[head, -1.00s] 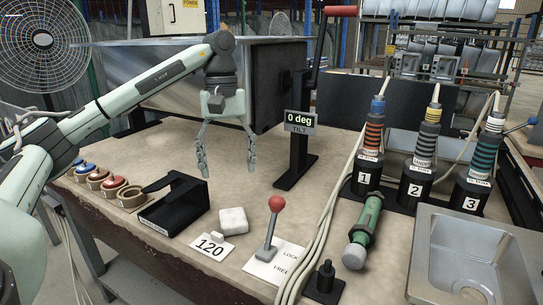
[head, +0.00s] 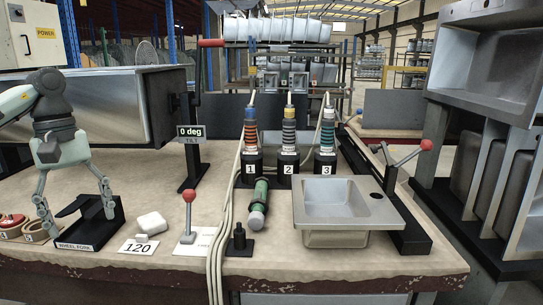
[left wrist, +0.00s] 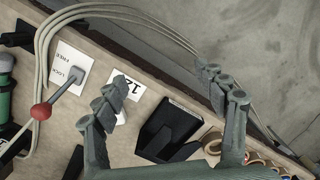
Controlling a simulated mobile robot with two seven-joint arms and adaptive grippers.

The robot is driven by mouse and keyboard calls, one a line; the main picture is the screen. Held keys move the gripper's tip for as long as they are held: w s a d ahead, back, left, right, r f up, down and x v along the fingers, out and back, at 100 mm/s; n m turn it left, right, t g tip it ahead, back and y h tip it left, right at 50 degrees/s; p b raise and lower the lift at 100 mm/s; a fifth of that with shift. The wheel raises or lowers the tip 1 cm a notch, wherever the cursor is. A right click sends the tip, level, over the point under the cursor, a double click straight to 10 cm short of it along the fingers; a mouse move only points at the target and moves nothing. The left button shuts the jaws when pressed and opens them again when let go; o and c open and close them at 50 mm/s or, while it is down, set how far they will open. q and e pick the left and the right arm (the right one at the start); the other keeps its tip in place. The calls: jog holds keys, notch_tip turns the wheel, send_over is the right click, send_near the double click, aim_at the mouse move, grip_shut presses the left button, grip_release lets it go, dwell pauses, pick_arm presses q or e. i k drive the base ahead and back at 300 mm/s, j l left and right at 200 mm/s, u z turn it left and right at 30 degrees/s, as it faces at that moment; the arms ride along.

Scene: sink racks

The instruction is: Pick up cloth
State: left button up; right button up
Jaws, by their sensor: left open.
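A small white folded pad, which looks like the cloth (head: 152,223), lies on the beige worktop just behind the card marked 120 (head: 139,247). In the left wrist view a bit of white shows by the same card, mostly behind a finger. My left gripper (head: 76,212) hangs fingers-down to the left of the cloth, in line with the black WHEEL FORK holder (head: 88,233). Its fingers are spread and empty, as the left wrist view also shows (left wrist: 162,90). It is apart from the cloth. My right gripper is out of view.
A red-knobbed lever (head: 188,212) stands right of the cloth, with cables (head: 227,215) beyond it. A green cylinder (head: 258,205), numbered tools (head: 288,140) and a steel sink (head: 335,205) lie farther right. A tilt stand (head: 193,160) rises behind.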

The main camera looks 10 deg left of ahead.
aim_at(152, 224)
jog(key=k, duration=0.85)
